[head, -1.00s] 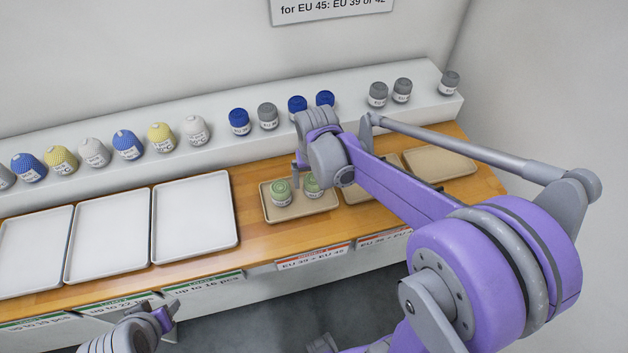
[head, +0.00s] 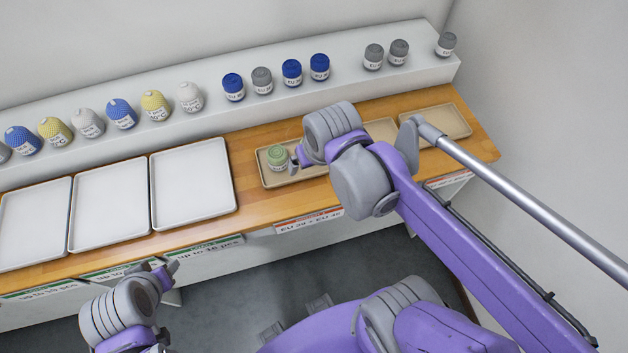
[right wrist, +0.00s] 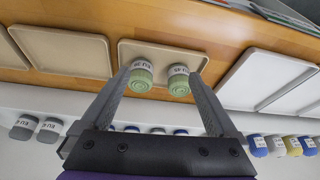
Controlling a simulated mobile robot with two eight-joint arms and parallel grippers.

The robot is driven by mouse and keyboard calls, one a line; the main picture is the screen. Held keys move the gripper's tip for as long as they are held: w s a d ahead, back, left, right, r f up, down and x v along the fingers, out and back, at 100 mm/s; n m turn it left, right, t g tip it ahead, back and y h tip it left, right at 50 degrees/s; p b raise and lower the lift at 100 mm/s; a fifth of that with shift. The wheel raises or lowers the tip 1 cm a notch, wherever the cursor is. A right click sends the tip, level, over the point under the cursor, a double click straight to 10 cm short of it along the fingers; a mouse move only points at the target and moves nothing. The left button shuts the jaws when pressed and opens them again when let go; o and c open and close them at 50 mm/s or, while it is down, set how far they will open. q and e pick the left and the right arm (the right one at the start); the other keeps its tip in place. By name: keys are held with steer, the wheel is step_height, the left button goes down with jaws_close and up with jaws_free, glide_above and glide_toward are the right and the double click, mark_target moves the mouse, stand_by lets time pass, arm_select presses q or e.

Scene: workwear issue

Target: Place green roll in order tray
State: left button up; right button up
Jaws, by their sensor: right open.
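A green roll (head: 277,157) with a white label stands in the left part of a beige order tray (head: 266,180). In the right wrist view two green rolls, one on the left (right wrist: 141,76) and one on the right (right wrist: 179,82), stand side by side in that tray (right wrist: 160,50). In the head view the second roll is hidden behind my right arm. My right gripper (head: 294,160) is at the tray, open and empty, its fingers on either side of the pair in the picture. My left gripper (head: 170,271) is low in front of the counter; its jaws are unclear.
Two more beige trays, a middle one (head: 383,127) and a right one (head: 436,121), lie to the right. Several white trays (head: 193,190) lie to the left. A raised shelf (head: 210,112) behind holds blue rolls (head: 292,72), grey rolls (head: 373,56) and patterned yellow ones (head: 155,106).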

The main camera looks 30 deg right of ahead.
steer(key=s+a+f+n+t, duration=0.1)
steer(key=s+a+f, duration=0.1)
steer(key=s+f, duration=0.1)
steer(key=shift+s+f+n+t, duration=0.3)
steer(key=shift+s+f+t, duration=0.1)
steer(key=shift+s, duration=0.45)
